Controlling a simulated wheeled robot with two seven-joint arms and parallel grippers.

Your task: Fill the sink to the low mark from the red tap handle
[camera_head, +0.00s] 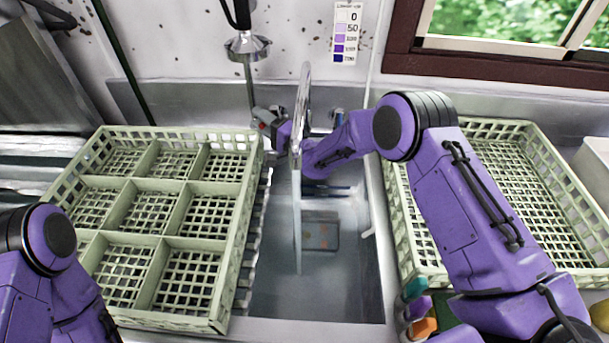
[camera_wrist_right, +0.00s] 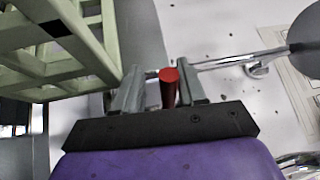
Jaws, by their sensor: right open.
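The sink (camera_head: 340,290) is in the middle of the head view, with a tall chrome tap (camera_head: 304,85) over it. A pale vertical stream (camera_head: 297,225) falls from the spout into the basin. The water level and the low mark cannot be made out clearly. The red tap handle (camera_wrist_right: 169,88) stands between the fingers of my right gripper (camera_wrist_right: 164,95), which is open around it. Contact cannot be told. In the head view, my right gripper (camera_head: 273,128) is behind the sink, left of the tap, partly hidden by it. My left gripper is out of view.
A divided pale green rack (camera_head: 240,215) stands left of the sink, close to my right gripper. Another green rack (camera_head: 530,128) is at the right. A spray head (camera_head: 247,46) hangs at the back. Coloured items (camera_head: 422,327) lie at the front right.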

